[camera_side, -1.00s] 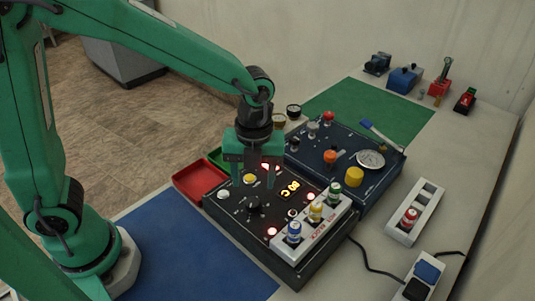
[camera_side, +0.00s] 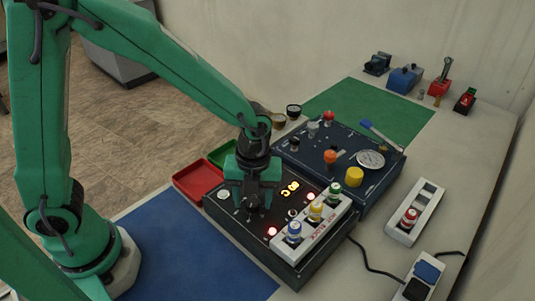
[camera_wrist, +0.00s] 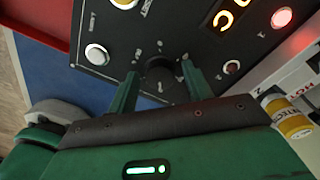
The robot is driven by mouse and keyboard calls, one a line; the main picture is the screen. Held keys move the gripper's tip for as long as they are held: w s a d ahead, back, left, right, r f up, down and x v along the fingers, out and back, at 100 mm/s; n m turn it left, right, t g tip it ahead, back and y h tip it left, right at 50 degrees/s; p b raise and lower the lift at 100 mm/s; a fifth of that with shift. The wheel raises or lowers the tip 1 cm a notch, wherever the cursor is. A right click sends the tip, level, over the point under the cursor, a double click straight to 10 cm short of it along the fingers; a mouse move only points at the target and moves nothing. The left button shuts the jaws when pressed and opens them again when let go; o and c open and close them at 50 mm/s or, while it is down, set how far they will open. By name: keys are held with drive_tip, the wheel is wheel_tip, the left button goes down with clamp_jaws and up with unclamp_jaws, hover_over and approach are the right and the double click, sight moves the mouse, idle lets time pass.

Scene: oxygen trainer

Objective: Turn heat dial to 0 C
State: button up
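The heat dial, a black knob (camera_wrist: 160,70), sits on the dark control panel (camera_wrist: 95,22). My gripper (camera_wrist: 158,86) is open, with one green finger on each side of the knob and a visible gap to each. Whether the fingertips reach down beside the knob or hang just above it, I cannot tell. In the side view my gripper (camera_side: 256,203) is low over the panel and mostly hides the dial. A lit orange display (camera_side: 290,188) is on the panel to the right of the gripper; its digits are hard to read.
A white rack (camera_side: 318,232) with blue, yellow and green-topped canisters lies across the panel's right side. A blue panel (camera_side: 345,150) with gauge and knobs stands behind. A red tray (camera_side: 198,178) is at left. The blue mat (camera_side: 195,255) in front is clear.

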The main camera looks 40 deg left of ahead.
drive_tip(key=c, duration=0.8)
